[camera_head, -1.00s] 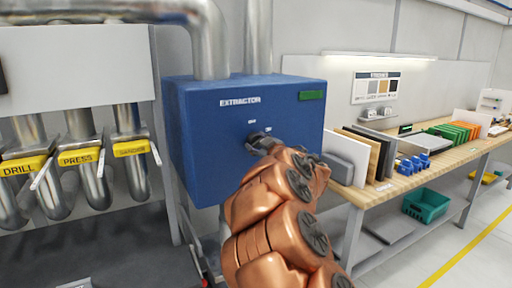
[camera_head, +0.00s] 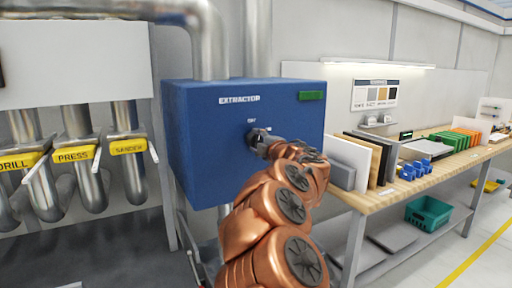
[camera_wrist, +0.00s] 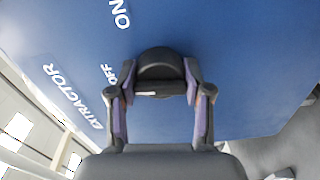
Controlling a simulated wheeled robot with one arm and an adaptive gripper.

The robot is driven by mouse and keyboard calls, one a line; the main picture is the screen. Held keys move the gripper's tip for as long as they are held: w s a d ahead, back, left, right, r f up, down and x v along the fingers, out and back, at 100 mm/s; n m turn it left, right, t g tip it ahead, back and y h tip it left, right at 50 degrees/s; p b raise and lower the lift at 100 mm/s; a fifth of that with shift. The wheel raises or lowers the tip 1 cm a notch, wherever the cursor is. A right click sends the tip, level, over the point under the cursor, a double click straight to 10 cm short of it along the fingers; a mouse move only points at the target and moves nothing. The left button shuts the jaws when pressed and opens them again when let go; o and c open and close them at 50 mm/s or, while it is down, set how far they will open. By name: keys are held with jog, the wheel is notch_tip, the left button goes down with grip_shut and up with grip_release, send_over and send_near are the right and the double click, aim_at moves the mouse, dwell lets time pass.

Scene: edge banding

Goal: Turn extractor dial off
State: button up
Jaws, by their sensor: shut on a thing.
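The extractor box (camera_head: 225,150) is a blue cabinet with white "EXTRACTOR" lettering and a green panel (camera_head: 312,96) at its upper right. Its dark round dial (camera_wrist: 160,64) sits on the front face; in the head view my gripper mostly covers it. The white "OFF" (camera_wrist: 110,74) and "ON" (camera_wrist: 121,13) labels show beside it in the wrist view. My gripper (camera_head: 262,139) is against the front face. In the wrist view my gripper (camera_wrist: 160,92) has one finger on each side of the dial, shut on it. The dial's exact pointing is unclear.
Silver ducts (camera_head: 208,45) rise from the box. Pipes with yellow labels (camera_head: 72,155) stand at left. A wooden workbench (camera_head: 400,183) with upright boards (camera_head: 352,160) stands close to the right of my arm, with a teal bin (camera_head: 428,213) beneath.

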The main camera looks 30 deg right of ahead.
jog(key=shift+a+r+n, duration=0.1)
jog(key=shift+n, duration=0.5)
jog(key=shift+b, duration=0.3)
jog(key=o, duration=1.2)
jog(key=shift+w, duration=0.1)
jog(key=shift+c, duration=0.2)
jog(key=shift+s, duration=0.2)
jog(key=shift+s, duration=0.25)
jog(key=s, duration=1.1)
jog(key=shift+a, duration=0.45)
jog(key=shift+s, duration=0.1)
